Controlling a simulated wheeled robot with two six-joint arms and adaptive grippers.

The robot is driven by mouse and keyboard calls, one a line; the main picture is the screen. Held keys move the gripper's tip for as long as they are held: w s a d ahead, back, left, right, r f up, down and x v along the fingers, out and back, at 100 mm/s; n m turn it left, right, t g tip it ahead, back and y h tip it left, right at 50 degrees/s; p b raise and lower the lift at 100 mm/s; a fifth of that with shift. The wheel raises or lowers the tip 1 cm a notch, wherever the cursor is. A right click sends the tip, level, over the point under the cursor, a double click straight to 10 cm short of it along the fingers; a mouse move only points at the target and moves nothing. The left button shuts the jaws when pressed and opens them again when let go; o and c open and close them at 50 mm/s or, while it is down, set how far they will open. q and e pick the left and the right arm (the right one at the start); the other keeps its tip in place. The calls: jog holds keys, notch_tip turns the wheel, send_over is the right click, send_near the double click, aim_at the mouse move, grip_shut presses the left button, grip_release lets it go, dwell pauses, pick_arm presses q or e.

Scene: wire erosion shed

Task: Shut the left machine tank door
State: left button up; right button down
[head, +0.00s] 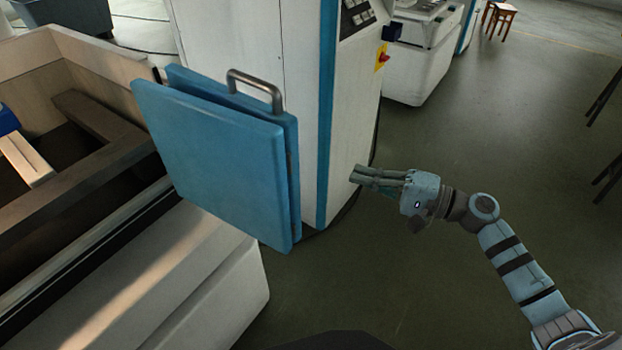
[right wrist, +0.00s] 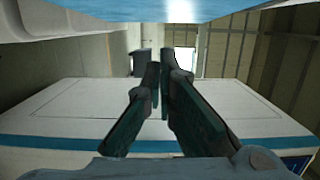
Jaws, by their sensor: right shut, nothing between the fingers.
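The blue tank door (head: 212,165) of the left machine stands swung out from the tank, with a grey metal bar handle (head: 256,88) on its top edge. The open tank (head: 70,190) lies to its left, its inside exposed. My right gripper (head: 357,175) is shut and empty, to the right of the door and apart from it, in front of the white cabinet. In the right wrist view its two fingers (right wrist: 158,80) are close together, and a blue surface (right wrist: 180,8) crosses the top edge. My left gripper is not in view.
A white cabinet (head: 255,45) with a blue stripe stands behind the door. Its control panel has a red and yellow switch (head: 382,56). A second white machine (head: 420,60) and a wooden stool (head: 499,17) stand farther back. The green floor (head: 500,130) at the right is mostly clear.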

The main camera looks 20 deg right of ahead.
jog(key=w+a+p, duration=0.4)
jog(key=a, duration=0.6)
